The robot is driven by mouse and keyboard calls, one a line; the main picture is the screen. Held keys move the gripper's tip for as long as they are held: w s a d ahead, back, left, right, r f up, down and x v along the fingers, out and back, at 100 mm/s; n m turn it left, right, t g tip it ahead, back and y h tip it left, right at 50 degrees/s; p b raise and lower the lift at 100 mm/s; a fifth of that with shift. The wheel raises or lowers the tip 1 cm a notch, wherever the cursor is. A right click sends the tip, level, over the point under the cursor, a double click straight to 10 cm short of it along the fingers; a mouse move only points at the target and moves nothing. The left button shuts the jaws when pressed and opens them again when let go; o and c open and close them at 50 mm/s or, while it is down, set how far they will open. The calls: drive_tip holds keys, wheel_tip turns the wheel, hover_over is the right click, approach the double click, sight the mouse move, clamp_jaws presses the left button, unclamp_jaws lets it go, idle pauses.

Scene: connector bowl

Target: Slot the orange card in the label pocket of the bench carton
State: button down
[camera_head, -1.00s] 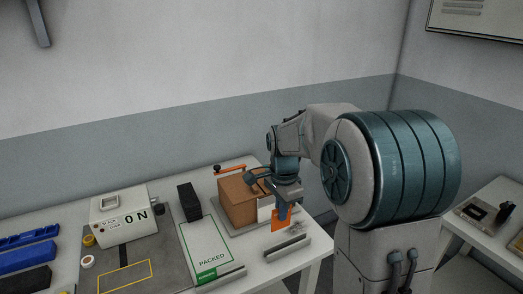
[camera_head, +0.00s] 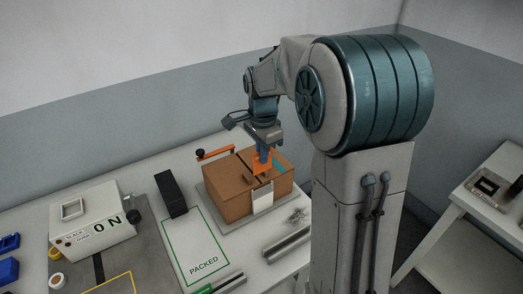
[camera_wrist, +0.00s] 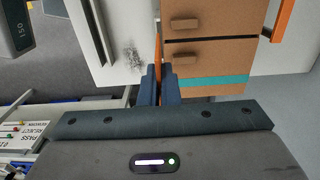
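The brown bench carton (camera_head: 228,203) stands on a grey plate on the bench. A white label pocket (camera_head: 262,202) is on its front face. My gripper (camera_head: 263,157) is above the carton's top, pointing down. It is shut on the orange card (camera_head: 261,168), which hangs upright above and behind the pocket in the head view. In the wrist view my fingertips (camera_wrist: 158,75) pinch the card (camera_wrist: 158,50), seen nearly edge-on beside the carton (camera_wrist: 225,45). I cannot tell whether the card touches the carton. I cannot make out the pocket's opening.
An orange clamp arm (camera_head: 217,153) with a black knob stands behind the carton. A grey metal bar (camera_head: 287,243) lies in front.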

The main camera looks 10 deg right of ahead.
sight(262, 167)
drive_tip(key=shift+f+b, duration=1.9)
drive_tip(key=shift+f, duration=0.65)
drive_tip(key=shift+f+b, duration=1.6)
drive_tip(key=shift+f, duration=0.65)
drive_tip(key=c, duration=1.6)
unclamp_jaws()
drive_tip(key=shift+r, duration=0.1)
wheel_tip(262, 167, up, 14)
drive_tip(key=shift+f, duration=0.1)
